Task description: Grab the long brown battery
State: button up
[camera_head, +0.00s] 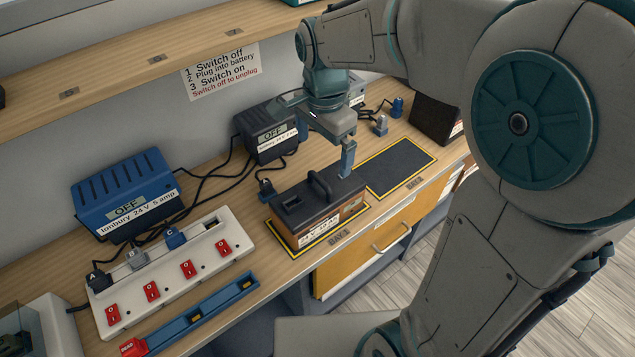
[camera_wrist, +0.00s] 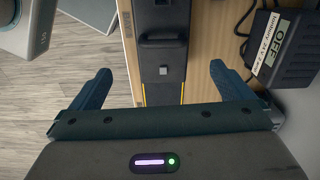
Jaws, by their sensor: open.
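The long brown battery (camera_head: 318,222) has brown sides, a black top with a carry handle, and a white label. It stands upright on a yellow-edged mat marked as a bay at the bench's front edge. Its dark top (camera_wrist: 163,45) shows in the wrist view, ahead of and between my fingers. My gripper (camera_wrist: 158,85) is open and empty, its two dark blue fingers spread wider than the battery. In the head view, one finger hangs near the battery's far right end; the other is not clear there. I cannot tell the exact height gap.
An empty dark mat (camera_head: 398,166) lies right of the battery. A black charger marked OFF (camera_head: 270,135) stands behind it, with cables and a plug (camera_head: 266,188) close by. A blue charger (camera_head: 126,195), a white switch strip (camera_head: 170,270) and a blue rail (camera_head: 205,312) are left.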

jog(key=shift+w+a+f, duration=0.2)
jog(key=shift+w+a, duration=0.05)
jog(key=shift+a, duration=0.05)
send_over(318, 191)
jog(key=shift+m, duration=0.3)
jog(key=f, duration=0.8)
jog(key=shift+w+d+f, duration=0.1)
jog(key=shift+d+f, duration=0.05)
jog(key=shift+d, duration=0.05)
jog(key=shift+a+f, duration=0.15)
jog(key=shift+f, duration=2.5)
jog(key=c, duration=1.3)
jog(key=shift+r, duration=0.1)
jog(key=c, duration=0.5)
jog(key=shift+o, duration=0.2)
